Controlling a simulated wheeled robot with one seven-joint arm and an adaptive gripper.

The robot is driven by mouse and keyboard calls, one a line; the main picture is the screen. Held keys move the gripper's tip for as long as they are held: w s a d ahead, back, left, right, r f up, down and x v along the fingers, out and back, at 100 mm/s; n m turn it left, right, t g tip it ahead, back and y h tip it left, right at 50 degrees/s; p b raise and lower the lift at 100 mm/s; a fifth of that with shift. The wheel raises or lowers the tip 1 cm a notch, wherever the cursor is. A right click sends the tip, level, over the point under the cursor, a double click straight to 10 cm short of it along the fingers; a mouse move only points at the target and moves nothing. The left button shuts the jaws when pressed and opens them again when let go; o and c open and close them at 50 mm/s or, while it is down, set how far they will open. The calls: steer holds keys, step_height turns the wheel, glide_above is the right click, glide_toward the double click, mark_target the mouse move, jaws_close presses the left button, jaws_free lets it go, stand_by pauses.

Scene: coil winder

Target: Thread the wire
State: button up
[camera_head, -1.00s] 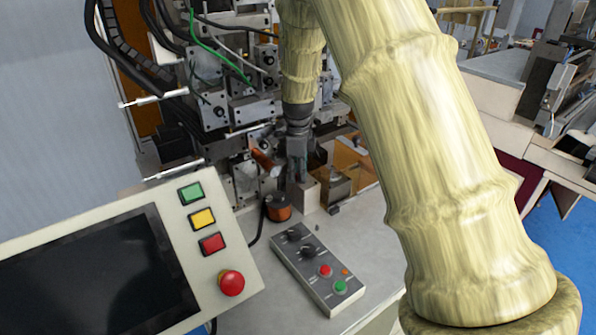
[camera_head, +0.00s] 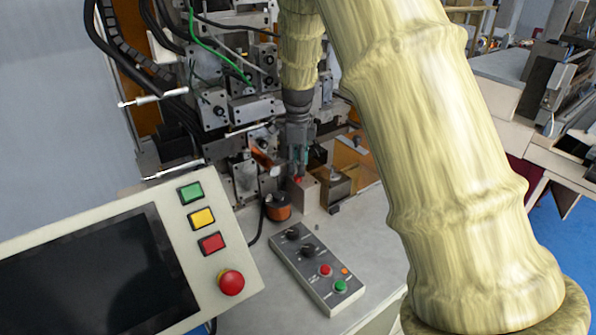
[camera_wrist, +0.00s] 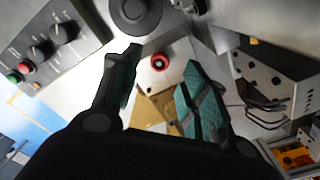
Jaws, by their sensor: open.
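My gripper (camera_head: 298,165) hangs low over a pale block (camera_head: 308,196) beside the winder. In the wrist view its two teal-padded fingers (camera_wrist: 158,70) are spread apart with nothing held between them. A small red ring-shaped piece (camera_wrist: 160,62) with a pale centre shows between and beyond the fingertips. It also shows as a red spot on top of the block in the head view (camera_head: 298,180). A copper-coloured spool (camera_head: 278,207) with a dark top stands left of the block. Its dark round top is at the upper edge of the wrist view (camera_wrist: 135,12). I cannot make out the wire's end.
The winder's metal blocks (camera_head: 215,110) and cables crowd behind and left of my gripper. A control box (camera_head: 316,267) with knobs and buttons lies in front on the bench. A large screen panel (camera_head: 100,265) fills the lower left. Some bench right of the control box is clear.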

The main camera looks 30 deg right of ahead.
step_height(320, 180, up, 8)
stand_by(0.4)
stand_by(1.4)
